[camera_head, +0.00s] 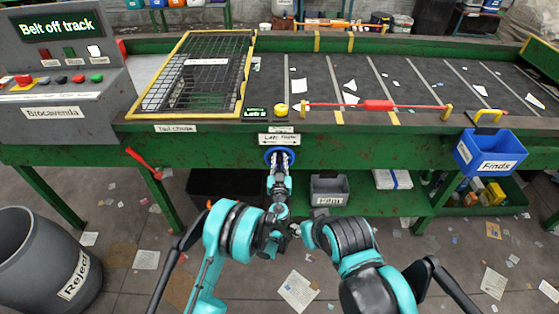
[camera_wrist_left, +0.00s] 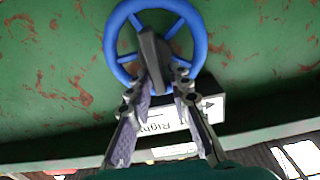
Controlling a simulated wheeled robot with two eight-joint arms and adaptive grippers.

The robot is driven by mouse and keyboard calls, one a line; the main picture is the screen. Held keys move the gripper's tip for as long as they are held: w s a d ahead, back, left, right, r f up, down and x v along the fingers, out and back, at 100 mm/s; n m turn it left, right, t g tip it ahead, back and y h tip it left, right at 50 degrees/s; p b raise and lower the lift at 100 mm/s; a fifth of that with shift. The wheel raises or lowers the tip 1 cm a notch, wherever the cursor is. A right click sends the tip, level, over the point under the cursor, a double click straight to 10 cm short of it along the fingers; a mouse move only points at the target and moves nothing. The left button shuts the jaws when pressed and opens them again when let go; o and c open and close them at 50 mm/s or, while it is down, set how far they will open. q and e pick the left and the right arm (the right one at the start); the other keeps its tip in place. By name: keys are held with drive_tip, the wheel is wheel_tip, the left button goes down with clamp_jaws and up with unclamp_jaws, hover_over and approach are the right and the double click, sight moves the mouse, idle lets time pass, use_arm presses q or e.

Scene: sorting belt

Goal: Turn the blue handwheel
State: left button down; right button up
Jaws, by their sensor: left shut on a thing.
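The blue handwheel (camera_head: 267,155) is on the green front panel of the belt frame, below a white label with arrows. In the left wrist view the wheel (camera_wrist_left: 201,42) has blue spokes and a dark grey bar (camera_wrist_left: 154,52) across its middle. My left gripper (camera_head: 281,158) is at the wheel, and its fingers (camera_wrist_left: 164,76) close around the grey bar, inside the lower part of the rim. The fingers hide part of the rim and the spokes. My right arm reaches in from the right, but its gripper cannot be made out.
A grey Reject bin (camera_head: 30,255) stands at the left. A red lever (camera_head: 143,162) juts from the frame left of the wheel. A grey box (camera_head: 329,190) sits below right, and a blue Finds bin (camera_head: 489,150) hangs farther right. The control panel reads "Belt off track".

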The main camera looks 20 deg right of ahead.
use_arm(q)
drive_tip(key=shift+d+f+m, duration=0.1)
drive_tip(key=shift+m, duration=0.3)
drive_tip(key=shift+s+d+f+m, duration=0.15)
drive_tip(key=shift+d+m, duration=0.1)
drive_tip(key=shift+m, duration=1.15)
drive_tip(key=shift+d+f+m, duration=0.15)
drive_tip(key=shift+d+m, duration=0.05)
drive_tip(key=shift+m, duration=1.2)
drive_tip(key=shift+s+d+f+m, duration=0.15)
drive_tip(key=shift+d+m, duration=0.1)
drive_tip(key=shift+m, duration=1.15)
drive_tip(key=c, duration=1.6)
unclamp_jaws()
drive_tip(key=shift+w, duration=0.1)
